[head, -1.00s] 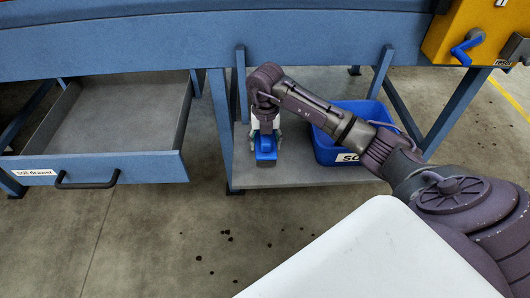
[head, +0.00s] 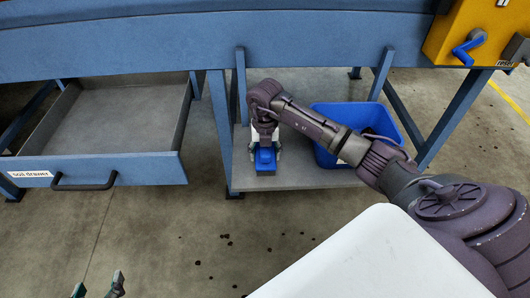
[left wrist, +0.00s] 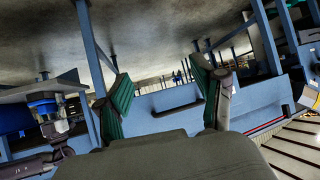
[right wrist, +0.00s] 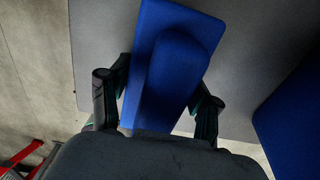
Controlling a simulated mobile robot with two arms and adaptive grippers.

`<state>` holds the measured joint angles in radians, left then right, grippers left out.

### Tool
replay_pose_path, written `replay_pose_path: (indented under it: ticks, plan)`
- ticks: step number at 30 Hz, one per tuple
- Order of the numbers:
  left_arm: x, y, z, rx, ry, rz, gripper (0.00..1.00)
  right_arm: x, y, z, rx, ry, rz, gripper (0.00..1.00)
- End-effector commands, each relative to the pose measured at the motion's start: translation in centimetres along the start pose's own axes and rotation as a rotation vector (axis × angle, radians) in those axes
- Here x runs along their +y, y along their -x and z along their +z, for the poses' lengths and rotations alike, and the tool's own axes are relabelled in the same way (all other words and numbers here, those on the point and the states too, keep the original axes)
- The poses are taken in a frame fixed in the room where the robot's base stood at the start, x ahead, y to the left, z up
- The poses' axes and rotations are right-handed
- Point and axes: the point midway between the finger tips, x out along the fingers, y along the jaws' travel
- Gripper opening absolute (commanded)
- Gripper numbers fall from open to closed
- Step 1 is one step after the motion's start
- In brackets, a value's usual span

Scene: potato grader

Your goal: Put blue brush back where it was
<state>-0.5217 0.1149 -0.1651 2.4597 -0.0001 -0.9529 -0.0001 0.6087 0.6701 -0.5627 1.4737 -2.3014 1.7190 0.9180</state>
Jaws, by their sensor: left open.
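The blue brush (head: 265,160) is at the low grey shelf under the blue frame, left of the blue crate. My right gripper (head: 265,152) reaches down over it from above. In the right wrist view the brush (right wrist: 172,75) lies between the two fingers of my right gripper (right wrist: 162,95), which meet its sides. I cannot tell whether its underside rests on the shelf. My left gripper (head: 98,288) is open and empty at the bottom left edge, over the floor. Its spread green pads show in the left wrist view (left wrist: 165,95).
A blue crate (head: 325,153) with dark contents stands on the shelf (head: 300,178) right of the brush. The open soil drawer (head: 130,168) sticks out at the left. A blue leg (head: 222,135) stands beside the shelf. The floor in front is clear apart from dark specks.

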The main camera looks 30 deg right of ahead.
Motion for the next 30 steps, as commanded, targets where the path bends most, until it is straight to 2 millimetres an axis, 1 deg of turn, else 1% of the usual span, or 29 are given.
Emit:
replay_pose_path:
  ticks: [1,3,11,15,19,23,30]
  plan:
    - [0.0,0.0,0.0,-0.002,0.000,0.000,0.68,0.0,0.0,0.0,0.000,0.000,0.000,0.74]
    - [0.0,0.0,0.0,-0.002,0.000,0.000,0.68,0.0,0.0,0.0,0.000,0.000,0.000,0.86]
    - [0.0,0.0,0.1,-0.003,0.000,0.000,0.68,0.0,0.0,0.0,0.000,0.000,-0.001,0.86]
    - [0.0,0.1,0.1,-0.013,0.000,0.000,0.68,0.0,0.3,0.0,0.000,0.000,0.000,0.86]
    - [-0.3,0.7,2.0,-0.116,0.002,-0.006,0.68,0.0,1.8,0.1,-0.002,0.000,-0.001,0.86]
    - [-0.6,1.9,4.5,-0.258,0.004,-0.014,0.68,0.0,4.0,0.1,-0.004,0.000,0.000,0.86]
    - [-1.2,5.2,9.3,-0.536,0.012,-0.029,0.68,0.0,8.4,0.1,-0.003,0.000,0.000,0.86]
